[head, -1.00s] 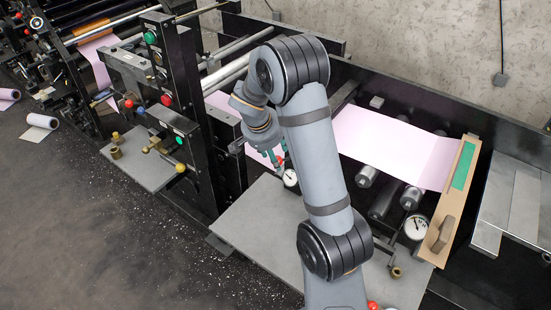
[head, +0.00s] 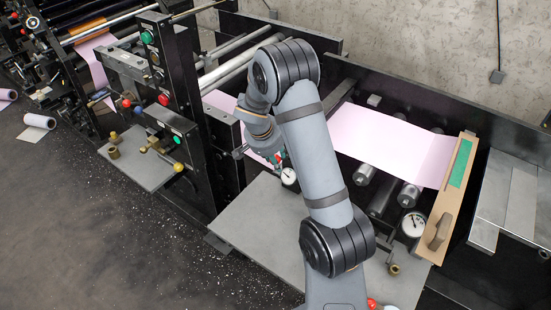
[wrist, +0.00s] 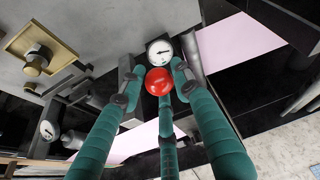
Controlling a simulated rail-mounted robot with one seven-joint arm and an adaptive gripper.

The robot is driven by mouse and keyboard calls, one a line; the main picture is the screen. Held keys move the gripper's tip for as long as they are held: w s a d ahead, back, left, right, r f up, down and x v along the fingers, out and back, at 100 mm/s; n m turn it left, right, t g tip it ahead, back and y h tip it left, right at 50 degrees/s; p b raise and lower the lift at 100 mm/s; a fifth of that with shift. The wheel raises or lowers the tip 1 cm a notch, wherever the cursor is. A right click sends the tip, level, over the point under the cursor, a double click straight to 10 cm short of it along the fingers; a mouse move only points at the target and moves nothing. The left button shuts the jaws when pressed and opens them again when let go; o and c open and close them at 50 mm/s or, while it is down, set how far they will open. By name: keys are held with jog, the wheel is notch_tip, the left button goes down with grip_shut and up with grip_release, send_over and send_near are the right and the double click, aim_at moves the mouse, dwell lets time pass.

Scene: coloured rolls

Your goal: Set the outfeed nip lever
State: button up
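A red ball knob (wrist: 158,81), which looks like the end of a lever, shows in the wrist view just beside a round white gauge (wrist: 160,52). My gripper (wrist: 160,88) has green fingers spread around the knob, one on each side and one below it. The fingers look open, and I cannot tell whether any touches the knob. In the head view, my gripper (head: 277,160) is low beside the gauge (head: 289,176), left of the pink web (head: 390,145). My arm partly hides it, and the lever's shaft is mostly hidden.
A second gauge (head: 414,225) stands right of my arm, near a tan board (head: 453,197) with a handle. A grey plate (head: 255,222) lies open in front. A dark upright frame (head: 205,140) with coloured buttons stands left of my gripper.

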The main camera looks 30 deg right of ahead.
jog(key=shift+s+a+f, duration=0.1)
jog(key=shift+a+f, duration=0.05)
jog(key=shift+a, duration=0.05)
jog(key=c, duration=0.6)
grip_shut()
jog(key=shift+a, duration=0.1)
